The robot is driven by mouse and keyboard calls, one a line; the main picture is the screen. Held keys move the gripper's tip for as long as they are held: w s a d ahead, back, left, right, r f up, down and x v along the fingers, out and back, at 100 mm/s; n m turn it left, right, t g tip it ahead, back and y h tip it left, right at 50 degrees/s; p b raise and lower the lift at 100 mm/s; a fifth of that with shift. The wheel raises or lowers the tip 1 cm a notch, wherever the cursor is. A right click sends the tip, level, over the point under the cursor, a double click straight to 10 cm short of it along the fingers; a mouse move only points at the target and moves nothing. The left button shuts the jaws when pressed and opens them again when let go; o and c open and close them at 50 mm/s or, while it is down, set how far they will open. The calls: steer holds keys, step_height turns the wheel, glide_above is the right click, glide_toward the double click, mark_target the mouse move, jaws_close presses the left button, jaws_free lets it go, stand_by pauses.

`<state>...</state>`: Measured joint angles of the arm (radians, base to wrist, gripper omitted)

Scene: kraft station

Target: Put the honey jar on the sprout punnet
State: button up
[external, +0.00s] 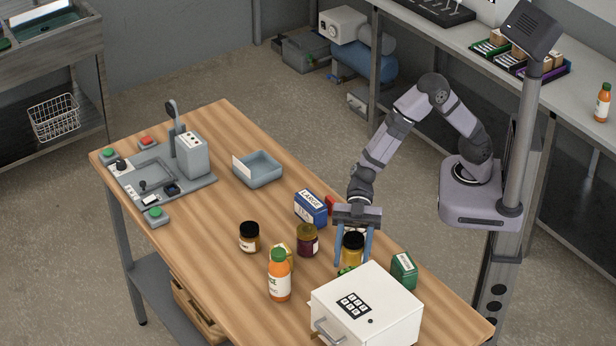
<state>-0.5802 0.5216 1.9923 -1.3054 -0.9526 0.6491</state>
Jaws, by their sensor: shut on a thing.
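My gripper (353,256) points down over the table, its two blue fingers on either side of a jar with a dark lid and golden-yellow contents, which looks like the honey jar (353,247). It is shut on this jar, which stands upright between the fingers. Just below and in front of the jar a small green patch (346,270) shows, perhaps the sprout punnet. Most of it is hidden by the white safe, and I cannot tell whether the jar touches it.
The white safe (385,295) stands close in front of my gripper. A green box (404,270) is to its right. A dark red jar (308,240), a blue box (311,207) and an orange bottle (279,277) stand left. A brown jar (249,237) and grey tray (262,173) are farther left.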

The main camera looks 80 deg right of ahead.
steer(key=shift+f, duration=2.3)
steer(key=shift+f, duration=0.2)
steer(key=o, duration=1.4)
steer(key=shift+r, duration=0.25)
steer(key=b+v, duration=0.1)
steer(key=v, duration=1.1)
steer(key=shift+f, duration=0.1)
